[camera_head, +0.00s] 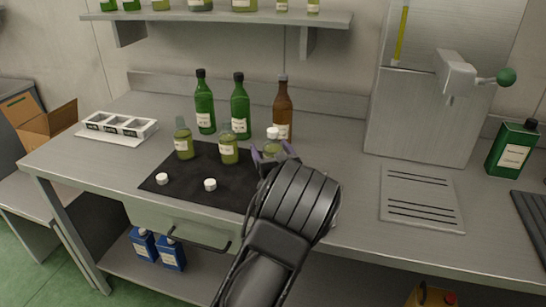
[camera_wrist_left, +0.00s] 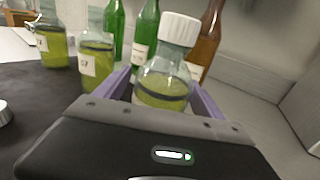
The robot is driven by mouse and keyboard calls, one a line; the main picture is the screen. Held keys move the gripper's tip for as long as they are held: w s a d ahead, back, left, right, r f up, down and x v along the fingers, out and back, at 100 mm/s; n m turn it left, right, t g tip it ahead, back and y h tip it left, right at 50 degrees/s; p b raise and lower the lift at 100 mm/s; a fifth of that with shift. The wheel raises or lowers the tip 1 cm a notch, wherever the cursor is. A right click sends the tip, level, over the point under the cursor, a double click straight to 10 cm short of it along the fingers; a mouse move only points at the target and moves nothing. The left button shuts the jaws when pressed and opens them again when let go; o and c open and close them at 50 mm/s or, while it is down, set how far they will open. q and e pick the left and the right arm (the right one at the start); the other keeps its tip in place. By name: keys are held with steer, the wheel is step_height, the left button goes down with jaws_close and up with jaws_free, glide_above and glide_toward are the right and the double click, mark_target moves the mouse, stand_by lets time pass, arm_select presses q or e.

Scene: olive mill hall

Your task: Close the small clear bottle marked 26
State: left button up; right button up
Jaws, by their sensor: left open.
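A small clear bottle (camera_head: 272,147) with yellow-green liquid and a white cap (camera_head: 272,132) on its neck stands at the right end of the dark mat (camera_head: 199,191). My left gripper (camera_head: 274,155) is around it, open, with one purple finger on each side. In the left wrist view the bottle (camera_wrist_left: 163,86) shows between the fingers with its cap (camera_wrist_left: 180,29) on top; its number is hidden. Two similar uncapped bottles, a left one (camera_head: 184,144) and a middle one (camera_head: 229,150), stand beside it; their numbers are not clearly readable. My right gripper is not in view.
Two loose white caps, a left one (camera_head: 162,179) and a right one (camera_head: 210,184), lie on the mat. Green bottles (camera_head: 204,105) and a brown bottle (camera_head: 283,112) stand close behind. A white tray (camera_head: 118,126) is at left; a metal press (camera_head: 415,120) stands at right.

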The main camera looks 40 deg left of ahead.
arm_select(q)
steer(key=shift+r, duration=0.1)
jaws_close()
stand_by(0.7)
